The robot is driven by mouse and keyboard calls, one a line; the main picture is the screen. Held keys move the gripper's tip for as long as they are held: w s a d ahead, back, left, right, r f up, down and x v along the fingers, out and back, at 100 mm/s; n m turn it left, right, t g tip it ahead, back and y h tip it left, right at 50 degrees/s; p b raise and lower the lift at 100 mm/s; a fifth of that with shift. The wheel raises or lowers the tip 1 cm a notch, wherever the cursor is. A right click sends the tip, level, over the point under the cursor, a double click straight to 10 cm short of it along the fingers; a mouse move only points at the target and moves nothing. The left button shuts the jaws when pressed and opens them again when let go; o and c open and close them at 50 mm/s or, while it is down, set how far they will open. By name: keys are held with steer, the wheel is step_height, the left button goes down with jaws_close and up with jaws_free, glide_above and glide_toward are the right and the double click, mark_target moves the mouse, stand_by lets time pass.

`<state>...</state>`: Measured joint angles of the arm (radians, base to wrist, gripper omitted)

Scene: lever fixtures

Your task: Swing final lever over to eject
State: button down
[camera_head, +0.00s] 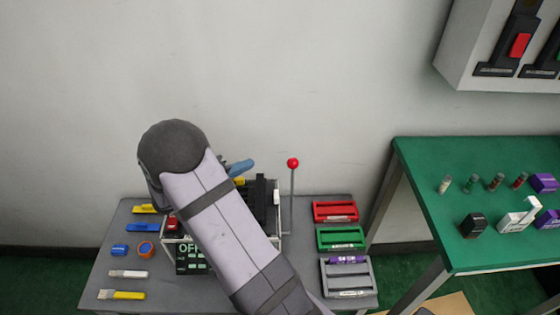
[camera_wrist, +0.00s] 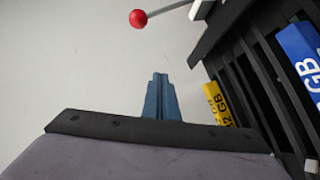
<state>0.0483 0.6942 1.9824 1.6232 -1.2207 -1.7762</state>
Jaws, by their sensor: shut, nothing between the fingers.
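The lever, a grey rod with a red ball knob (camera_head: 293,163), stands upright at the right side of the boxed fixture (camera_head: 278,240) on the grey table. In the wrist view its red knob (camera_wrist: 138,18) is at the top, with the rod running off to the upper right. My gripper (camera_head: 249,164) has blue fingers, shut and empty, above the back of the fixture, left of the knob and apart from it. The fingers also show in the wrist view (camera_wrist: 160,78), below the knob. My arm hides much of the fixture.
The fixture's black slotted rack (camera_wrist: 255,60) holds a yellow plate (camera_wrist: 214,100) and a blue plate (camera_wrist: 302,60). Red (camera_head: 335,211), green (camera_head: 341,237) and grey (camera_head: 347,279) trays lie right of the lever. Small tools lie at left. A green table (camera_head: 480,160) stands at right.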

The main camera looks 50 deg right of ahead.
steer(key=n, duration=0.2)
steer(key=s+n, duration=0.1)
steer(key=n, duration=0.1)
steer(key=s+n+g, duration=0.1)
steer(key=n, duration=0.1)
steer(key=shift+d+r, duration=0.15)
steer(key=shift+r, duration=0.15)
steer(key=s+d+f+p, duration=0.1)
steer(key=s+d, duration=0.2)
steer(key=d, duration=0.5)
steer(key=shift+s+d+f, duration=0.25)
steer(key=shift+s+d, duration=0.05)
steer(key=shift+s, duration=0.05)
